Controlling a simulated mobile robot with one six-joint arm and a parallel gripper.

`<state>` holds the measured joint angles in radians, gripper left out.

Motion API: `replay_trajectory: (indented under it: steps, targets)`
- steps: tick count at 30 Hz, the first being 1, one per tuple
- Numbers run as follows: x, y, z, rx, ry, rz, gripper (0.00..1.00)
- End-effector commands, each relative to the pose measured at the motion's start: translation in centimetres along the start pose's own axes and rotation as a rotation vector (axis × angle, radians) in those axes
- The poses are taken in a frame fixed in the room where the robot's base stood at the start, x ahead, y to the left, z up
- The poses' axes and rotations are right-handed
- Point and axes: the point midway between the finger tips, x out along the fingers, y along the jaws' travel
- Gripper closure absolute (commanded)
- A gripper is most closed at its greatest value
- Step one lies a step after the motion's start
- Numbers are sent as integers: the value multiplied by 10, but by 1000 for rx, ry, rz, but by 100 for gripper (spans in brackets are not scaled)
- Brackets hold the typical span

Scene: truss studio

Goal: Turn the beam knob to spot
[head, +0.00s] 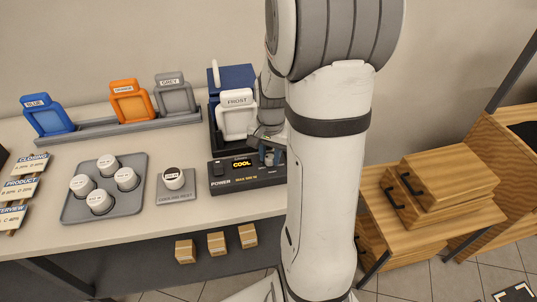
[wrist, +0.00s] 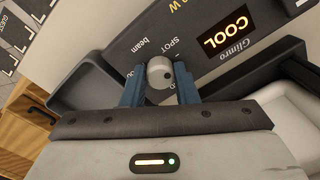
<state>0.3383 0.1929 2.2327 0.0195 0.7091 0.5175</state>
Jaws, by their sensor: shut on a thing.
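The beam knob (wrist: 160,74) is a small round grey knob on the dark control panel (wrist: 135,28). The lettering "SPOT" and "beam" is beside it in the wrist view. My gripper (wrist: 159,82) has its blue fingers on both sides of the knob, shut on it. In the head view my gripper (head: 268,157) is at the right end of the panel, and my arm partly hides that end. The knob's pointer direction cannot be told. The lit display (head: 242,163) reads "COOL".
A white frame marked FROST (head: 237,115) stands behind the panel. Left are a small plate with a cup-like piece (head: 173,179), a grey tray (head: 75,211) of white pieces, and a rack with blue (head: 46,116), orange (head: 130,101) and grey (head: 175,94) frames. Wooden boxes (head: 445,180) are right.

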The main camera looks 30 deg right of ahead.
Motion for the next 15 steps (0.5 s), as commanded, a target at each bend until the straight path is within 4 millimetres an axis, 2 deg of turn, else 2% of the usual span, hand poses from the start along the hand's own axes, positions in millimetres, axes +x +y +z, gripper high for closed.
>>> replay_trajectory:
  steps: [4,15]
  targets:
    - [0,-1,0,0,1,-1,96]
    - [0,-1,0,-136,0,-2,96]
